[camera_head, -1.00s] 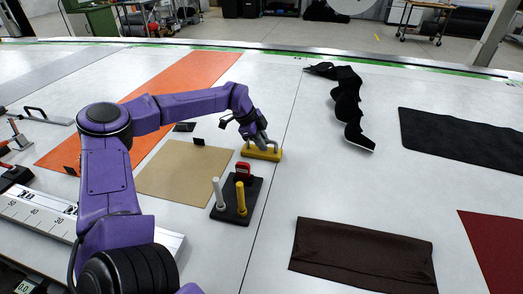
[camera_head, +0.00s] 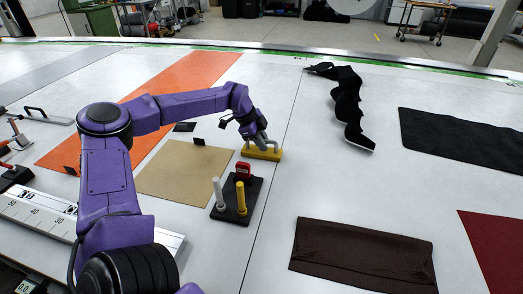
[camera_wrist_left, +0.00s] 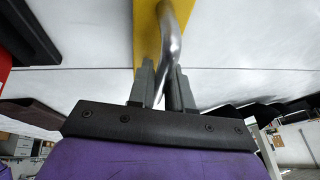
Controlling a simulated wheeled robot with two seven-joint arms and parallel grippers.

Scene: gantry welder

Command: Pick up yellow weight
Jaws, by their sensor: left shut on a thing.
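The yellow weight (camera_head: 262,154) is a flat yellow bar with a metal handle, lying on the white table just beyond the black stand. My left gripper (camera_head: 262,143) is over it, its fingers shut on the handle. In the left wrist view, the metal handle (camera_wrist_left: 172,42) runs down between the two grey fingers of the left gripper (camera_wrist_left: 163,85), with the yellow body of the weight (camera_wrist_left: 145,30) behind it. The weight appears to rest on the table. My right gripper is not in view.
A black stand (camera_head: 229,214) with a white post, a yellow post and a red piece is close in front of the weight. A tan sheet (camera_head: 180,172) lies to the left. A crumpled black cloth (camera_head: 347,105) and a brown cloth (camera_head: 360,255) lie to the right, with bare table between.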

